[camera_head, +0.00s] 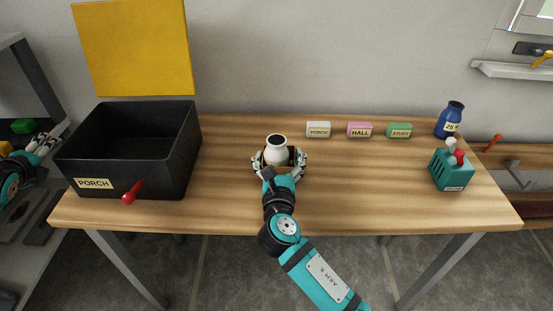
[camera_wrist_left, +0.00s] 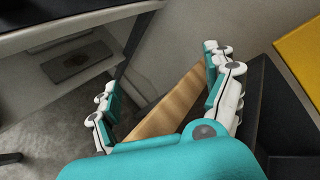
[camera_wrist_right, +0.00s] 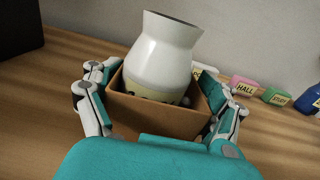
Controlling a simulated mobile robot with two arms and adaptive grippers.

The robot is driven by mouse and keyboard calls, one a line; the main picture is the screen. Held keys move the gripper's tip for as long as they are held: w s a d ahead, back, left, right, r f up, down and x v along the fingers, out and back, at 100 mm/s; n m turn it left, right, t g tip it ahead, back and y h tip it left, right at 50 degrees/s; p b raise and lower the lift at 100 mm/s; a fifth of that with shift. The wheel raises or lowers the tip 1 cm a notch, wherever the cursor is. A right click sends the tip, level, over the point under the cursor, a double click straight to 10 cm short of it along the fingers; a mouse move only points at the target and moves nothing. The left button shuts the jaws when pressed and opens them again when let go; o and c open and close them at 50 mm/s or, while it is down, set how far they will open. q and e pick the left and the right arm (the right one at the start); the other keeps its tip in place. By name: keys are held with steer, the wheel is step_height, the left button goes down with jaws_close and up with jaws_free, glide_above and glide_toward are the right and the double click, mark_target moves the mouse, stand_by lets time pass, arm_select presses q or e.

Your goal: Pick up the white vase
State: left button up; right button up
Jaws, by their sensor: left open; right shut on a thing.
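The white vase (camera_head: 277,150) stands near the middle of the wooden table. In the right wrist view the white vase (camera_wrist_right: 163,55) rises upright out of a small open brown box (camera_wrist_right: 155,112); a label on its lower part is mostly hidden. My right gripper (camera_head: 279,163) has its fingers on opposite sides of this box and is shut on it, around the vase's lower part. Whether the box is lifted off the table cannot be told. My left gripper (camera_head: 42,146) is open and empty at the far left, beside the black bin; its fingers also show in the left wrist view (camera_wrist_left: 165,90).
White (camera_head: 318,130), pink (camera_head: 359,130) and green (camera_head: 399,131) labelled blocks line the back. A blue vase (camera_head: 450,118) and a teal switch box (camera_head: 450,172) stand right.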

arm_select(q)
steer(key=w+d+r+m+t+h, duration=0.2)
steer(key=d+r+m+t+h, duration=0.3)
steer(key=d+r, duration=1.1)
steer(key=w+d+r+n+h, duration=0.15)
steer(key=d+r+h, duration=0.3)
steer(key=d, duration=0.55)
steer(key=d+r+n+h, duration=0.3)
steer(key=d+h, duration=0.2)
steer(key=d, duration=0.5)
steer(key=d+r+n+h, duration=0.25)
steer(key=d+h, duration=0.25)
steer(key=d, duration=0.5)
steer(key=n+g, duration=0.6)
steer(key=n, duration=0.2)
glide_toward(279, 143)
steer(key=w+d, duration=0.2)
steer(key=w, duration=0.1)
steer(key=x, duration=0.2)
steer(key=f+x, duration=0.1)
steer(key=x, duration=0.3)
steer(key=shift+w+d+f, duration=0.15)
steer(key=shift+d+f, duration=0.15)
steer(key=shift+d, duration=0.05)
steer(key=shift+w+d, duration=0.25)
steer(key=shift+d, duration=0.1)
